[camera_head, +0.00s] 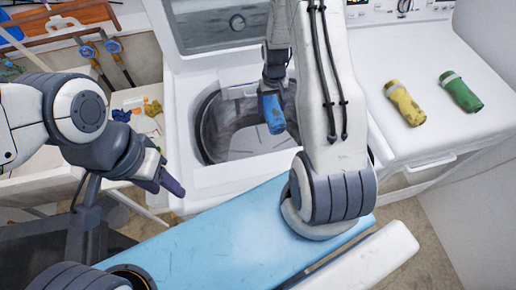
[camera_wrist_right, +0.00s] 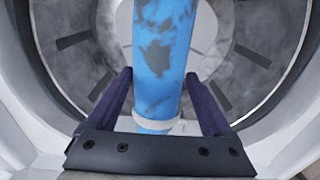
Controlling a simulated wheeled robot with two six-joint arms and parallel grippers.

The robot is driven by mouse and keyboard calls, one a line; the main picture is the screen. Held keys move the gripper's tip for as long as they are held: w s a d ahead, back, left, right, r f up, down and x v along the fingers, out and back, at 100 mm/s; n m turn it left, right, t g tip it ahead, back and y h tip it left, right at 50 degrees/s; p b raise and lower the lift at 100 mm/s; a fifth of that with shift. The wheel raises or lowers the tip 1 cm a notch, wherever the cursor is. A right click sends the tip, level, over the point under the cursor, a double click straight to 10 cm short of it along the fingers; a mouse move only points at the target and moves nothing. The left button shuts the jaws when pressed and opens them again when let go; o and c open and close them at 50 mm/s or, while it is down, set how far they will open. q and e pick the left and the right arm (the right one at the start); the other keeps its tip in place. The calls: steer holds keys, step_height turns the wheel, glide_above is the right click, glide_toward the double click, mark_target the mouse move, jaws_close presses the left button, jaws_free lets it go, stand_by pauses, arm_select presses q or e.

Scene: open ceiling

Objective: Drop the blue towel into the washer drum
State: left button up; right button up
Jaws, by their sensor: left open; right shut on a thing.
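The blue towel (camera_head: 273,114), rolled up with a pale band, is held over the open washer drum (camera_head: 236,140). My right gripper (camera_head: 270,92) is shut on it, and its arm reaches down over the washer opening. In the right wrist view the towel (camera_wrist_right: 163,60) stands between the two purple fingers, with the grey drum wall (camera_wrist_right: 72,55) behind and around it. My left gripper (camera_head: 168,180) is open and empty, to the left of the washer near its front edge. My right arm hides part of the drum's right side.
A yellow rolled towel (camera_head: 404,102) and a green one (camera_head: 460,91) lie on the white machine top at the right. The washer lid (camera_head: 218,22) is raised behind the drum. A blue board (camera_head: 215,240) lies in front. Tools and small items clutter the left side.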

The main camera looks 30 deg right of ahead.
steer(key=shift+w+f, duration=0.2)
steer(key=shift+f, duration=0.35)
step_height(320, 180, down, 5)
steer(key=b, duration=0.4)
steer(key=shift+f+b, duration=0.2)
steer(key=shift+b, duration=0.1)
steer(key=o, duration=1.3)
steer(key=shift+r, duration=0.1)
step_height(320, 180, up, 10)
steer(key=shift+r+b, duration=0.15)
steer(key=shift+b, duration=0.75)
